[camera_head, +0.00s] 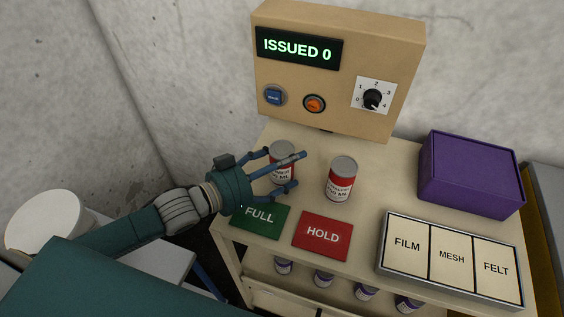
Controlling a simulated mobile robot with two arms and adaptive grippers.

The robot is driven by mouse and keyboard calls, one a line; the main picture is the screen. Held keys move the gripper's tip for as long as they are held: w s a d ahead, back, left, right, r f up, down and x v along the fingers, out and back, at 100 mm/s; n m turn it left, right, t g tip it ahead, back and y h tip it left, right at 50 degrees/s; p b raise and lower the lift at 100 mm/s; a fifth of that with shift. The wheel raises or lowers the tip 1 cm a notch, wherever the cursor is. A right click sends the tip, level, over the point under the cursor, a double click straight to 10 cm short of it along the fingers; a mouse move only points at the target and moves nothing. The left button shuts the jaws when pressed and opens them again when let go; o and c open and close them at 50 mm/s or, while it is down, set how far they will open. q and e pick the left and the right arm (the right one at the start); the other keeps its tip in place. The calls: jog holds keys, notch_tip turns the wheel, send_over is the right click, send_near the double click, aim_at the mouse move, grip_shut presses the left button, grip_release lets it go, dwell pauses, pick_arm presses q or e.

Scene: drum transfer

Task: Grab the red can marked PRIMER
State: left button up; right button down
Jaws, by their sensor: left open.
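Two red cans with grey lids and white labels stand upright on the cream tabletop (390,195). The left can (282,149) is partly hidden by my left gripper. The right can (341,185) stands clear of it, a little nearer the front. Both labels carry small dark print; I cannot tell for sure which reads PRIMER. My left gripper (294,172) comes in from the left, open, its blue fingers spread at the left can. One finger crosses in front of that can; whether they touch is unclear. My right gripper is not in view.
A tan box (340,60) reading ISSUED 0, with buttons and a dial, stands behind. Green FULL (260,219) and red HOLD (322,235) plates lie in front. A FILM, MESH, FELT tray (379,268) and purple box (470,175) are right. Several cans (365,292) stand on a lower shelf.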

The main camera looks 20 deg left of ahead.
pick_arm(q)
jog(key=c, duration=1.3)
jog(key=shift+r, duration=0.1)
